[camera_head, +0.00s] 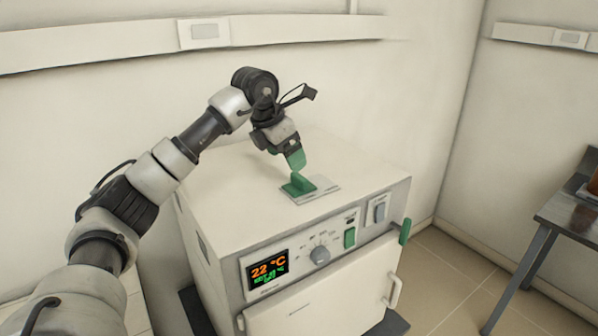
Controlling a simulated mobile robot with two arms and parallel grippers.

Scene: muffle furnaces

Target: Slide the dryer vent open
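The dryer (240,185) is a white box-shaped unit with a control panel on its front. Its vent slider (298,185) is a green piece on a light plate (318,193) on the top, near the front right. My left gripper (296,160) has green fingers and points down directly above the slider. The fingertips are very close to it; I cannot tell whether they touch. The fingers overlap from this angle, so the gap between them is hidden. My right gripper is not in view.
The front has a display (268,272) reading 22 °C, a dial (320,255), a green switch (350,238) and a white door handle (393,291). A green part (405,231) sticks out at the right edge. Walls stand close behind. A dark table (570,213) is at right.

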